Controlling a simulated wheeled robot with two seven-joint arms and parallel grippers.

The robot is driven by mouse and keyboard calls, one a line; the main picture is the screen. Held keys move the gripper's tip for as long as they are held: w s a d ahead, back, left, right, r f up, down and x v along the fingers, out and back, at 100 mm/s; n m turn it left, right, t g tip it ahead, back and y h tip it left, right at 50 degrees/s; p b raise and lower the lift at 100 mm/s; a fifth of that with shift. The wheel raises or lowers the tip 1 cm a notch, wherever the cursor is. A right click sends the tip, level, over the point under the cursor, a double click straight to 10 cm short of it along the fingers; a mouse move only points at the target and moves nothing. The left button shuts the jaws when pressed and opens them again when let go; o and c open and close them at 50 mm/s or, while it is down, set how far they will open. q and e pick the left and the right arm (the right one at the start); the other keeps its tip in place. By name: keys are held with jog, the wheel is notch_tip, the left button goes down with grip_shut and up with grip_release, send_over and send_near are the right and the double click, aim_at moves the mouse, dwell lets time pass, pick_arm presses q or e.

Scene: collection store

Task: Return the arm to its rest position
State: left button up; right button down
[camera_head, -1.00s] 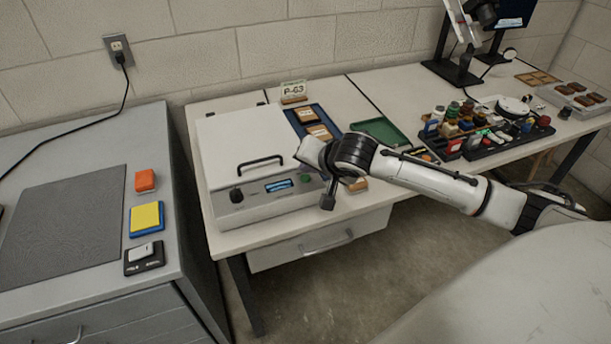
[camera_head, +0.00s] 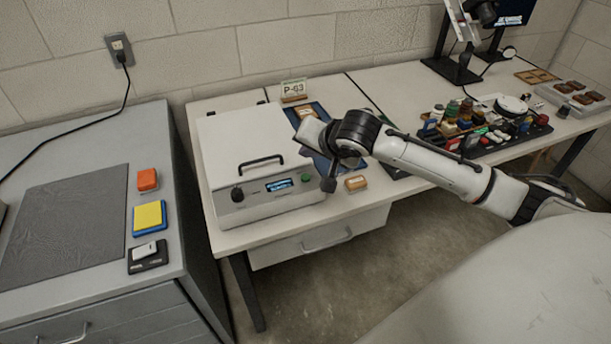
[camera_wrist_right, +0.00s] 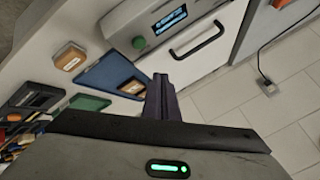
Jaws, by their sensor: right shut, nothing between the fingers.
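My right arm (camera_head: 425,160) reaches in from the right in the head view, over the front of the bench. My right gripper (camera_head: 328,185) hangs at its end, just right of the white machine's front. The right wrist view shows its dark fingers (camera_wrist_right: 162,98) together with nothing between them. The fingers appear in front of the blue tray and the white machine there. No object hangs from the gripper. My left gripper is not in view.
A white lidded machine (camera_head: 240,150) stands left of the gripper. A small orange-and-white box (camera_head: 356,183) lies near the bench's front edge. A blue tray (camera_head: 322,163) lies behind the arm. A black rack of bottles (camera_head: 490,150) stands right. The floor in front (camera_head: 320,280) is clear.

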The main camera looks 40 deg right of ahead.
dwell(0.3)
jog(key=s+a+f+n+g+y, duration=0.1)
jog(key=s+a+f+n+g, duration=0.1)
jog(key=s+a+f+n, duration=0.4)
jog(key=s+a+f+n+g, duration=0.1)
jog(key=s+a+f+n, duration=0.1)
jog(key=s, duration=0.6)
jog(key=s+a+f+n+g, duration=0.1)
jog(key=s+a+f+n, duration=0.15)
jog(key=s, duration=0.55)
jog(key=s+a+f+n+g, duration=0.1)
jog(key=s+a+n+g, duration=0.15)
jog(key=s, duration=0.65)
jog(key=w+a+f+t+y, duration=0.1)
jog(key=w+a+f+t, duration=0.1)
jog(key=f, duration=0.4)
jog(key=w+a+f+t+y, duration=0.1)
jog(key=w+a+f+t, duration=0.1)
jog(key=f, duration=0.4)
jog(key=shift+a+f+t+y, duration=0.3)
jog(key=shift+a+t, duration=0.4)
jog(key=shift+t, duration=0.25)
jog(key=c, duration=2.5)
grip_release()
